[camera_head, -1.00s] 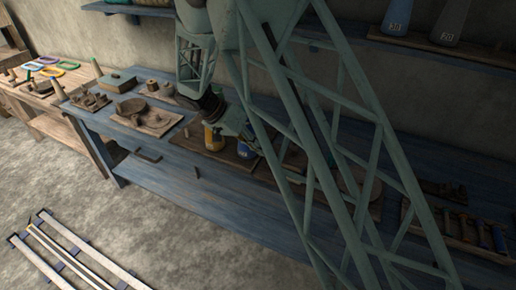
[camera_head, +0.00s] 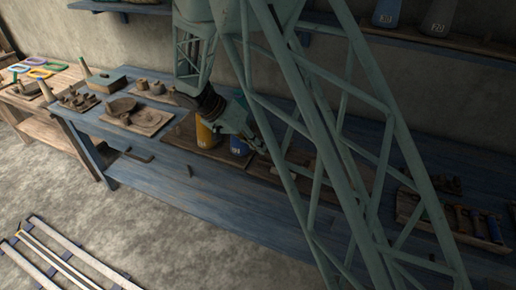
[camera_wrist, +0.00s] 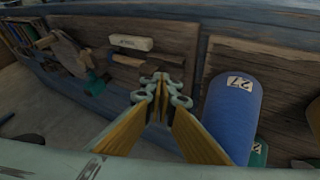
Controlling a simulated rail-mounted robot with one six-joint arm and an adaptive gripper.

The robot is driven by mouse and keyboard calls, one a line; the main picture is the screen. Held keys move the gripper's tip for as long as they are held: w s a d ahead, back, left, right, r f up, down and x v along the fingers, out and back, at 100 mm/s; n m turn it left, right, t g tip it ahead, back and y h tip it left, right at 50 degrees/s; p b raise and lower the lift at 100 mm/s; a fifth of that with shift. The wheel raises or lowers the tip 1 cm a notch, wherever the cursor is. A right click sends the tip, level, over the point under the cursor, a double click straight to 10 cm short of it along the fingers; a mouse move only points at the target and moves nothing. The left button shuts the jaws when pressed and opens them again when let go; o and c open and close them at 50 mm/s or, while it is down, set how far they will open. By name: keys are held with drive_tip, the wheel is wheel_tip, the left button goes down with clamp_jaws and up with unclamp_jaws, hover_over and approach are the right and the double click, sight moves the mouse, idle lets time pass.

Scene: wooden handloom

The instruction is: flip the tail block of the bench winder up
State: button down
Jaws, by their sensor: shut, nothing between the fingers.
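My gripper (camera_wrist: 160,88) is shut and empty, with yellow fingers and grey metal tips, above the bench in the wrist view. In the head view my gripper (camera_head: 254,138) is just right of the cones, its fingertips hard to make out. What I take for the bench winder is a dark wooden board (camera_wrist: 185,58) with an upright wooden part (camera_wrist: 68,50), a teal piece (camera_wrist: 93,82), a small dark block (camera_wrist: 127,60) and a pale labelled bar (camera_wrist: 131,42). I cannot tell which part is the tail block. The fingers are apart from these parts.
A yellow cone (camera_head: 205,134) is left of the blue one. The blue bench (camera_head: 190,180) has bare room along its front edge.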

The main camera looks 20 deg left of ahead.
drive_tip(key=shift+r, duration=0.1)
drive_tip(key=p+v, duration=0.1)
drive_tip(key=v, duration=0.8)
drive_tip(key=shift+a+r, duration=0.2)
drive_tip(key=shift+r, duration=0.1)
drive_tip(key=shift+s, duration=0.1)
idle(0.5)
